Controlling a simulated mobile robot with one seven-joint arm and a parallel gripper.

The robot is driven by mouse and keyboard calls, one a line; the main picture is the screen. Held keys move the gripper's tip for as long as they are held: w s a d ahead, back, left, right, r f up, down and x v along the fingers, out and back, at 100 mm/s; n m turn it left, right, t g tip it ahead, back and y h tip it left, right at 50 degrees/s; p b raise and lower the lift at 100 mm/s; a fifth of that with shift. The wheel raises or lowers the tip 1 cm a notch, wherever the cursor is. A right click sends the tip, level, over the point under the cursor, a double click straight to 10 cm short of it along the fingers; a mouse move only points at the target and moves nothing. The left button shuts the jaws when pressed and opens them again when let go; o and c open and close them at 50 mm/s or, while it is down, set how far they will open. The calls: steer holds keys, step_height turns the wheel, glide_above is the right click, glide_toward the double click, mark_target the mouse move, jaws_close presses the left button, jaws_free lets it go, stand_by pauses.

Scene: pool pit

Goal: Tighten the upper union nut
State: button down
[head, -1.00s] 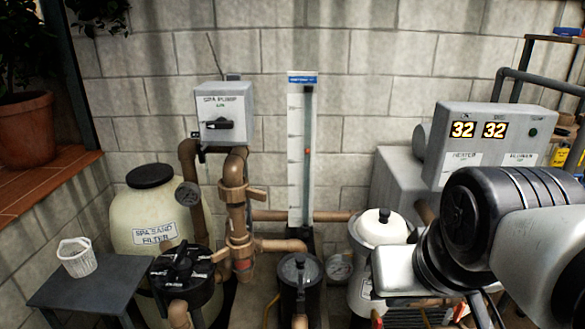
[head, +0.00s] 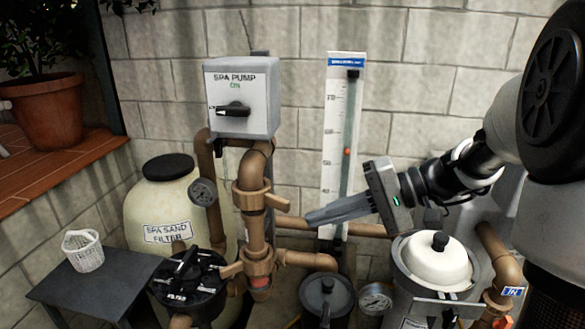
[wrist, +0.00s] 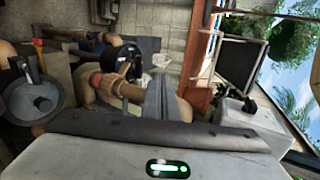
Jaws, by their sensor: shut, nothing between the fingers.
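The upper union nut (head: 252,198) is a brown winged collar on the vertical brown pipe below the spa pump box. One wing points right, towards my gripper. A similar lower winged nut (head: 258,266) sits beneath it on the same pipe, above a red-tinted section. My gripper (head: 312,217) reaches in from the right with its fingers pointing left. Its fingers are shut and empty, and they appear apart from the upper nut in the head view. In the wrist view the grey fingers (wrist: 163,92) stand in front of brown pipework (wrist: 122,90); which nut is there I cannot tell.
The spa pump box (head: 241,98) hangs above the nut. A flow gauge tube (head: 338,130) stands behind my gripper. The black filter valve (head: 188,278) and sand filter (head: 160,205) are left. A white-lidded canister (head: 437,265) stands below my arm.

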steer(key=w+d+f+m+t+y+b, duration=0.2)
steer(key=w+d+f+t+y, duration=0.3)
steer(key=w+d, duration=0.45)
steer(key=w+a+h+p, duration=0.1)
steer(key=a, duration=1.2)
steer(key=shift+w+f+p, duration=0.3)
steer(key=shift+f, duration=0.05)
